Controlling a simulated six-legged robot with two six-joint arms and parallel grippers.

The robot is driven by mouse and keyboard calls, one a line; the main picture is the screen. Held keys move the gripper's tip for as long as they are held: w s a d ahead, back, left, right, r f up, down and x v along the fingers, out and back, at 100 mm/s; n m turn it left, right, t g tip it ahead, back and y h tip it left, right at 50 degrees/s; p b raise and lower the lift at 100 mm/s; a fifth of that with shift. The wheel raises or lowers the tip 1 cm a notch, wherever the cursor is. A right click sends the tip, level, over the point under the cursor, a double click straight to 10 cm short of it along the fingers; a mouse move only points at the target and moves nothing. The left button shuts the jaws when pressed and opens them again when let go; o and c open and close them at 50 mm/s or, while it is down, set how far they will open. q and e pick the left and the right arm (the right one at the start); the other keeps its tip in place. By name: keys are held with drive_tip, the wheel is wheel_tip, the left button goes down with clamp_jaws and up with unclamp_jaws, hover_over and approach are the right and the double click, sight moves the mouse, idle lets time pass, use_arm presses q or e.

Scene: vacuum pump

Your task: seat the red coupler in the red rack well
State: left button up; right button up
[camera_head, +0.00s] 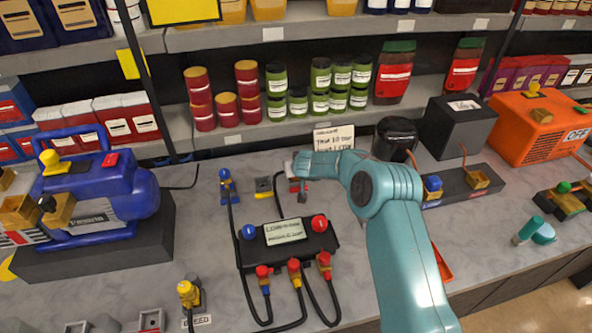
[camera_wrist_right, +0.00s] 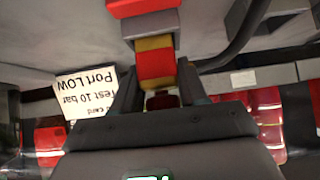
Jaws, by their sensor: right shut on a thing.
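In the head view, my right gripper (camera_head: 302,172) reaches over the back of the counter, above a small red-marked well block (camera_head: 294,187). In the right wrist view my right gripper (camera_wrist_right: 158,75) is shut on the red coupler (camera_wrist_right: 155,62), which shows red and yellow bands. A red and grey block (camera_wrist_right: 145,8) lies just beyond the coupler at the top; I cannot tell whether the coupler is in it or only against it. The gripper hides most of the coupler in the head view. My left gripper is not in view.
A blue coupler (camera_head: 227,181) and a yellow-marked block (camera_head: 263,187) stand left of my gripper. A black gauge box (camera_head: 285,243) with several hoses is in front. A sign card (camera_head: 333,138) stands behind. A blue pump (camera_head: 95,190) is at left.

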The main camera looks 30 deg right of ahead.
drive_tip(key=o, duration=1.2)
drive_tip(key=shift+f, duration=0.2)
drive_tip(key=shift+r, duration=0.1)
drive_tip(key=shift+r, duration=0.2)
drive_tip(key=b+v, duration=0.1)
drive_tip(key=v, duration=1.1)
